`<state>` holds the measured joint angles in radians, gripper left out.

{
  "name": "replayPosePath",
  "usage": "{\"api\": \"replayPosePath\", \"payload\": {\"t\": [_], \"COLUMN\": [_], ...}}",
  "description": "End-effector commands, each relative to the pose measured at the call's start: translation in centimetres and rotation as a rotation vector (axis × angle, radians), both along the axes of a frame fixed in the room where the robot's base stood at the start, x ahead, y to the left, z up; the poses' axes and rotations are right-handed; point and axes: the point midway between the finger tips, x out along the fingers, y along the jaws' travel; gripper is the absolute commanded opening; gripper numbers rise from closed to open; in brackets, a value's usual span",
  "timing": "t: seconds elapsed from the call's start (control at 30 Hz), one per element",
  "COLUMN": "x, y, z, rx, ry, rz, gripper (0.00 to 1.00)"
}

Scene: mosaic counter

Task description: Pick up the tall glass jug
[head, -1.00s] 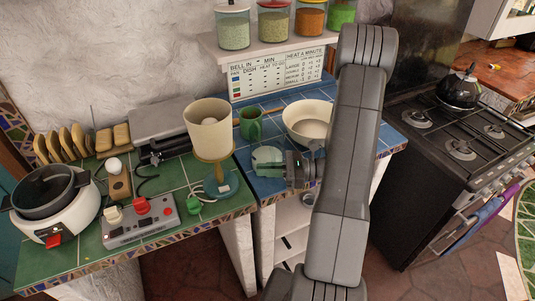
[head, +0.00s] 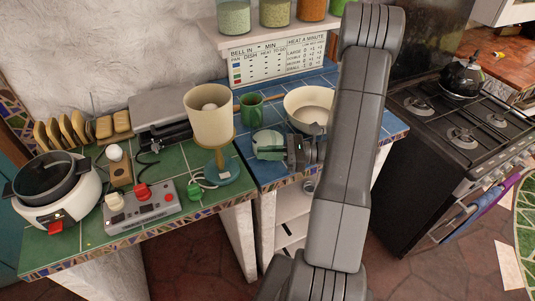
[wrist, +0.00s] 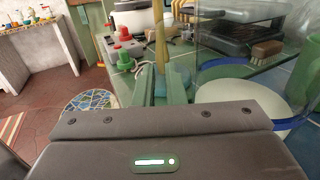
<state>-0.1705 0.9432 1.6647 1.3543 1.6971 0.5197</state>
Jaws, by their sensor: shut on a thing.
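The tall glass jug (head: 266,139) is clear and pale green in the head view, near the front of the blue-tiled counter. My gripper (head: 277,153) reaches it from the right and is shut on it. In the wrist view, my gripper (wrist: 162,88) shows two greenish fingers close together. Clear glass with a blue band (wrist: 236,66) fills the right of that view, beside the fingers. The exact grip point is hard to make out, and I cannot tell whether the base touches the tiles.
A lamp (head: 210,118) stands close on the left. A control box (head: 140,205) and white cooker (head: 62,195) are further left. The stove (head: 450,130) is at right.

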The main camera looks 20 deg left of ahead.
Motion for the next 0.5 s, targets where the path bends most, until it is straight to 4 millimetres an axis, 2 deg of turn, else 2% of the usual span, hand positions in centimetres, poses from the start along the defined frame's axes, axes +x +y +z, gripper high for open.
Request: {"api": "replayPosePath", "payload": {"t": [0.5], "x": [0.0], "y": [0.0], "z": [7.1], "rx": [0.003], "ry": [-0.005], "rz": [0.000], "gripper": [0.00]}}
